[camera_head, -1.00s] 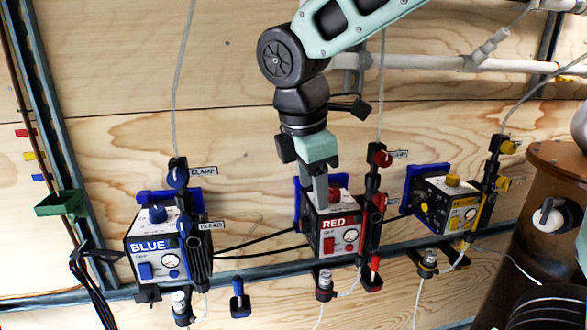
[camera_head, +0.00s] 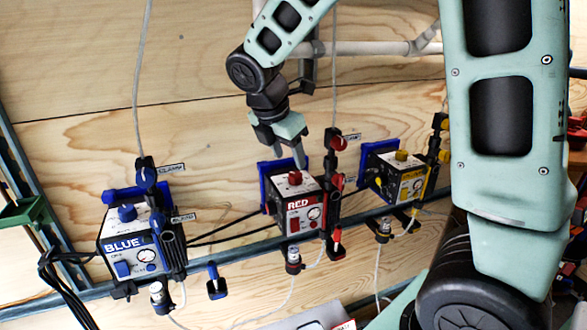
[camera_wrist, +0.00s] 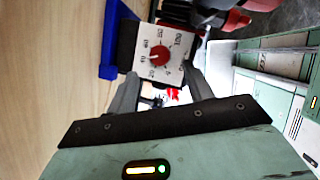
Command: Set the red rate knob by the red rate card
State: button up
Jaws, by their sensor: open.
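My gripper (camera_head: 300,164) is just above the knob. In the wrist view my open gripper (camera_wrist: 163,80) has one finger on each side below the dial, with the knob apart from both. I cannot make out a red rate card for certain.
The blue unit (camera_head: 122,268) stands left and the yellow unit (camera_head: 410,190) right on the same rail (camera_head: 225,246). A red valve post (camera_head: 334,190) stands close right of the red unit. A pale item (camera_head: 305,318) is cut off at the bottom edge.

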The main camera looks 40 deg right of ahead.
aim_at(295, 174)
jog(key=x, duration=0.6)
jog(key=shift+c, duration=0.3)
jog(key=c, duration=0.9)
